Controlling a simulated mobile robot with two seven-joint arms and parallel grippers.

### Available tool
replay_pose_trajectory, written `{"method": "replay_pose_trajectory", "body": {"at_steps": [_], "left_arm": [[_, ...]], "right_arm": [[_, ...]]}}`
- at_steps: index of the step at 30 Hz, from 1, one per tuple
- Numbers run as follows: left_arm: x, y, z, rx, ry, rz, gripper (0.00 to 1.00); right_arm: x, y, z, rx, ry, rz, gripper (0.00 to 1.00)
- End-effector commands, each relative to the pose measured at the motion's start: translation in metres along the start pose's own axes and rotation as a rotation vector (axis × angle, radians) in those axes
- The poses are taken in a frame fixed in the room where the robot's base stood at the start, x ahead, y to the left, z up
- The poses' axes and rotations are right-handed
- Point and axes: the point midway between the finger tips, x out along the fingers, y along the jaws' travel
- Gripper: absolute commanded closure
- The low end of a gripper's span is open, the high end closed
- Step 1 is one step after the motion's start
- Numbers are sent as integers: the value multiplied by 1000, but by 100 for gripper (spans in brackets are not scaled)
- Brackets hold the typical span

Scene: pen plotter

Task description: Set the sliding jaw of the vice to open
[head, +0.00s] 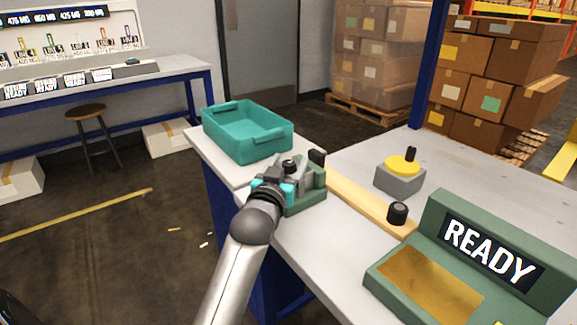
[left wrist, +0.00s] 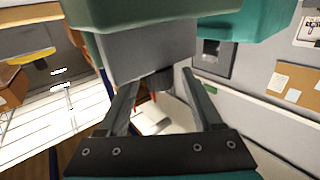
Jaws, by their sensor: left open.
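The vice (head: 312,197) is a green body with grey parts on the bench, close to the teal bin; my left gripper hides part of it in the head view. My left gripper (head: 287,172) reaches it from the near left side. In the left wrist view the gripper (left wrist: 163,92) is open, its two fingers on either side of a short dark knob (left wrist: 160,80). The knob sticks out of a grey block (left wrist: 150,50) under the green body. I cannot tell if the fingers touch it. The sliding jaw's exact position is unclear. My right gripper is out of view.
A teal bin (head: 248,133) stands behind the vice. A wooden strip (head: 358,198), a black knob (head: 397,213), a grey block with yellow top (head: 400,176) and a green READY console (head: 440,275) lie to the right. The bench (head: 325,255) is bare in front.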

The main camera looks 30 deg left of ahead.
Motion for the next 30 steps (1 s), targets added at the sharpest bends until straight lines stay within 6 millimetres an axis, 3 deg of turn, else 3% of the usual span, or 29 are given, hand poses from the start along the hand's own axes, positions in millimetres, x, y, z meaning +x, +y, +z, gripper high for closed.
{"method": "replay_pose_trajectory", "body": {"at_steps": [8, 26, 30], "left_arm": [[1, 0, 0, 0, -1, 0, 34], [1, 0, 0, 0, -1, 0, 100], [1, 0, 0, 0, -1, 0, 100]], "right_arm": [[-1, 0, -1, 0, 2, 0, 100], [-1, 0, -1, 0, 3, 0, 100], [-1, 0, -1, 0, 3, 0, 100]]}}
